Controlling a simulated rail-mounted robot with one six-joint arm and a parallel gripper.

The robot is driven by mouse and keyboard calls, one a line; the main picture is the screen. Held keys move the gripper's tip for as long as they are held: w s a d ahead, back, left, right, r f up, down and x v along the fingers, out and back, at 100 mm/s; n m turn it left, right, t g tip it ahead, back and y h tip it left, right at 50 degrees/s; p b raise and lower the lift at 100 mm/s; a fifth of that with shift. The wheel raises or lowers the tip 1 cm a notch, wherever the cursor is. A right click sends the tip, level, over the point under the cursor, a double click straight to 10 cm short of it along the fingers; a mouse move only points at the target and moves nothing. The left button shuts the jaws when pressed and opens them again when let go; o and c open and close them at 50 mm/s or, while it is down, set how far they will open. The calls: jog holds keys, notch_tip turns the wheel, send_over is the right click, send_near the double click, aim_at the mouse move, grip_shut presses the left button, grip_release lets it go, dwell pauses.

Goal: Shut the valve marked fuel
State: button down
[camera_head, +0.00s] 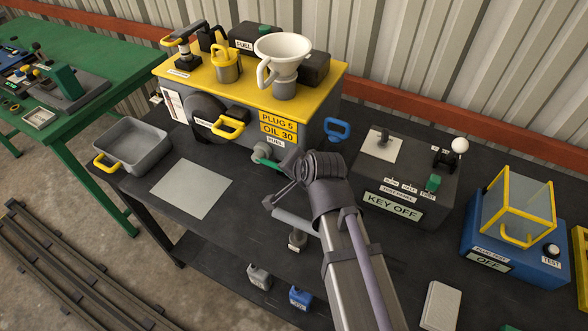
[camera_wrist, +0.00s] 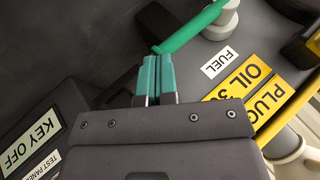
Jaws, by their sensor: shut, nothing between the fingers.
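The fuel valve (camera_head: 265,153) is on the lower front of the grey engine box, below a white FUEL label (camera_head: 276,141). Its green lever runs to the right and slightly down from a grey hub. In the wrist view the green lever (camera_wrist: 190,28) crosses the top, with the FUEL label (camera_wrist: 219,62) beside it. My gripper (camera_wrist: 157,58) is shut and empty, its green fingertips close to the lever's free end. I cannot tell whether they touch. In the head view my wrist hides the fingers and the lever's end.
The engine box has a yellow top (camera_head: 215,85) bearing a white funnel (camera_head: 283,47) and cans. A KEY OFF test panel (camera_head: 410,185) stands to the right, close to my arm. A grey tray (camera_head: 133,146) and a grey sheet (camera_head: 191,189) lie left. A blue handle (camera_head: 337,129) is behind.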

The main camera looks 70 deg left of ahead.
jog(key=shift+r, duration=0.1)
jog(key=p+v, duration=0.9)
jog(key=v, duration=0.4)
jog(key=shift+w+p, duration=0.4)
jog(key=shift+w, duration=0.05)
